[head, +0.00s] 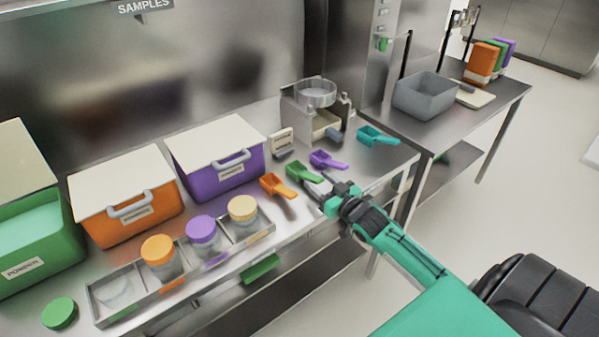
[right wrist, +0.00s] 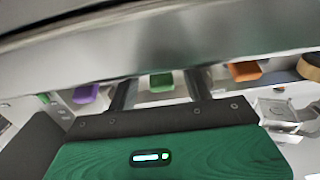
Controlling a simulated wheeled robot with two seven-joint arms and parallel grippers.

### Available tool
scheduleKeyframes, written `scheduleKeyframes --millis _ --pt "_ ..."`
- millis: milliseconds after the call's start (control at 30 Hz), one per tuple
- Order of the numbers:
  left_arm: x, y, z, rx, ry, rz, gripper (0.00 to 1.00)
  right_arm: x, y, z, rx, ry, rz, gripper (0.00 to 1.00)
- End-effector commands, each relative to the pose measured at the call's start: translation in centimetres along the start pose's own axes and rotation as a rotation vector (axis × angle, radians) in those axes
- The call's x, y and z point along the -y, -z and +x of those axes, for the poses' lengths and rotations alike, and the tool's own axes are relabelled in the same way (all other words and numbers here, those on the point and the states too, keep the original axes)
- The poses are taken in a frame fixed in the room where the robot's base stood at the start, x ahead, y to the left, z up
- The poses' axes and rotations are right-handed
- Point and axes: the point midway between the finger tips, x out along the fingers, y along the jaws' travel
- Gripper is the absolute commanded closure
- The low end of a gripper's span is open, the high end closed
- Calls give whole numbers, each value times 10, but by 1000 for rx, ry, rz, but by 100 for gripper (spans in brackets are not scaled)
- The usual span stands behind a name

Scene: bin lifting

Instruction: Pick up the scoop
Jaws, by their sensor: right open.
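Several scoops lie in a row on the steel bench: an orange scoop (head: 277,186), a green scoop (head: 300,172), a purple scoop (head: 326,160) and a teal scoop (head: 375,137). My right gripper (head: 318,190) is open at the bench's front edge, close to the green scoop's handle. In the right wrist view, the green scoop (right wrist: 162,80) shows between the two fingers of my gripper (right wrist: 160,90), beyond their tips. The purple scoop (right wrist: 86,93) is to the left there and the orange scoop (right wrist: 245,71) to the right. My left gripper is out of view.
A rack (head: 96,306) with lidded jars stands along the front edge, left of the scoops. Behind are a purple bin (head: 240,172), an orange bin (head: 120,228) and a green bin (head: 70,246). A balance (head: 293,118) stands behind the scoops. A grey tub (head: 425,97) sits on the right table.

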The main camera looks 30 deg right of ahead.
Motion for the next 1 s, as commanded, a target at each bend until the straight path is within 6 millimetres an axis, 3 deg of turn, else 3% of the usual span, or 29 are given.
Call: scheduleKeyframes --millis 233,567,800,1000 --pt "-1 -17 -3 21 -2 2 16 1 -1 29 -2 0 0 49" --pt "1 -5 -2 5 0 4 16 2 -2 34 -1 1 0 49" --pt "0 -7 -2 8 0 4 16 1 -2 34 -1 0 0 92" --pt "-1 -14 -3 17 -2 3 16 1 -2 34 -1 0 0 95"
